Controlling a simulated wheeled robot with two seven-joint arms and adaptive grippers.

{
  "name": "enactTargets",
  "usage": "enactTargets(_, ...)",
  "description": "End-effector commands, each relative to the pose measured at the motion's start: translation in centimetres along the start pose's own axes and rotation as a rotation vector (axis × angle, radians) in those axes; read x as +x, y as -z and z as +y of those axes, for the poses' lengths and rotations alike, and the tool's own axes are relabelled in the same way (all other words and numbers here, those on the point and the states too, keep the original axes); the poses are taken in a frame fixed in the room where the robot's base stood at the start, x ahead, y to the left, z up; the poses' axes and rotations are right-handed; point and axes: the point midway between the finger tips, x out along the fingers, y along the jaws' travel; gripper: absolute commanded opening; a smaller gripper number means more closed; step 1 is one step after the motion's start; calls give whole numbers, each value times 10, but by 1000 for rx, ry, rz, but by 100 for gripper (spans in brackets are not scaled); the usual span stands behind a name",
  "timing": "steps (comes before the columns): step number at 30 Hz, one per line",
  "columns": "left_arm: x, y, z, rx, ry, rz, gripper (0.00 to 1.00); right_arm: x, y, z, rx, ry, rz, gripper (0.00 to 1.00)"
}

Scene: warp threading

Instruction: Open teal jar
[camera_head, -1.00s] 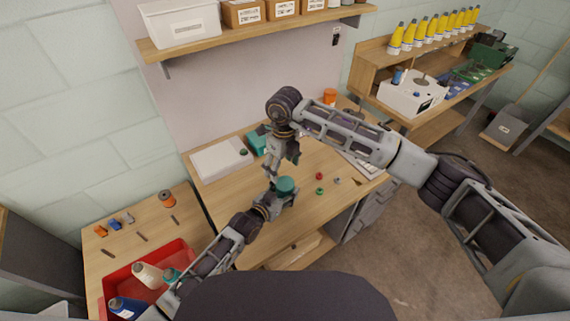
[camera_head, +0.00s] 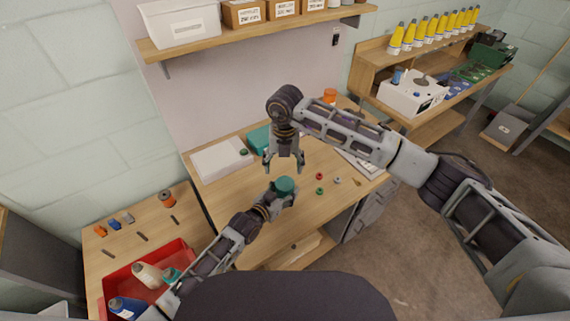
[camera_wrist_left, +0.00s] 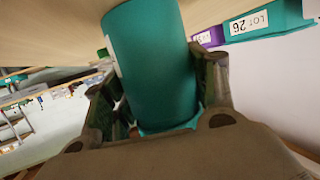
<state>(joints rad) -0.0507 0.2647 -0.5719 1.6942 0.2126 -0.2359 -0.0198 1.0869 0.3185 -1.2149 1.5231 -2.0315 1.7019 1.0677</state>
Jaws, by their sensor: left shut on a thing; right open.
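The teal jar (camera_head: 284,186) is over the middle of the wooden table, near its front edge. My left gripper (camera_head: 280,195) is shut on the jar from the lower left. In the left wrist view the jar (camera_wrist_left: 152,65) stands between the two fingers, with a pale label edge on its left side. My right gripper (camera_head: 284,165) is open and empty above and just behind the jar, fingers pointing down and apart from it. The jar's lower part is hidden by my left gripper in the head view.
Small red, green and grey pieces (camera_head: 319,190) lie right of the jar. A white box (camera_head: 220,160) and a teal box (camera_head: 259,139) stand at the table's back. A shelf (camera_head: 250,35) runs above.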

Motion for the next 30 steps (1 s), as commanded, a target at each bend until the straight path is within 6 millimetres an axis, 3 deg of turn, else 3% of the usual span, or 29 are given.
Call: enactTargets(30, 0, 0, 0, 0, 0, -1, 0, 0, 0, -4, 816, 17, -10, 77)
